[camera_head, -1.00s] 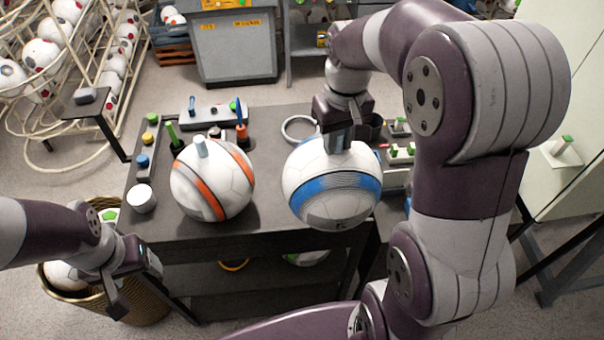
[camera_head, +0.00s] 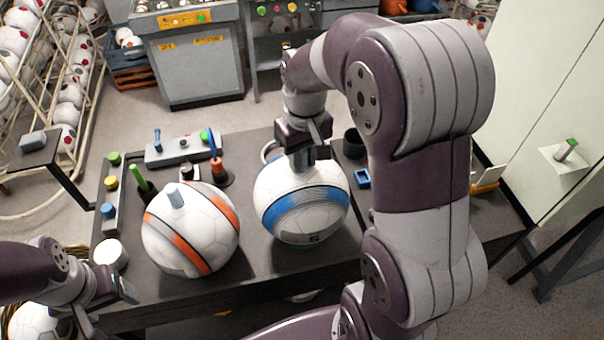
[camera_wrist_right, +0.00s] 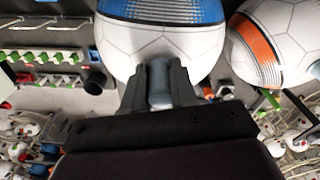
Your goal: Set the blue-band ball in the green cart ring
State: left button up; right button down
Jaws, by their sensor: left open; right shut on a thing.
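The blue-band ball (camera_head: 302,207) is white with a blue stripe and a grey peg on top. My right gripper (camera_head: 302,163) is shut on its peg from above, and the ball is at the dark table's front part; I cannot tell whether it touches the table. In the right wrist view the peg (camera_wrist_right: 160,84) sits between the two fingers, below the ball (camera_wrist_right: 165,45). My left gripper (camera_head: 118,300) is open and empty at the lower left, beside the table's front edge. No green cart ring can be made out in the head view.
An orange-band ball (camera_head: 190,235) with a peg stands left of the blue-band ball on the table (camera_head: 330,262). A white jar (camera_head: 110,252), a button strip (camera_head: 110,190) and a dark cup (camera_head: 354,143) are nearby. A grey machine (camera_head: 195,65) and ball racks stand behind.

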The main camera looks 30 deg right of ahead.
aim_at(302, 167)
notch_tip(302, 167, down, 2)
jog(key=shift+f+p, duration=0.2)
jog(key=shift+p, duration=0.1)
jog(key=shift+f, duration=0.25)
jog(key=shift+s, duration=0.1)
jog(key=c, duration=0.9)
grip_release()
jog(key=shift+f, duration=0.15)
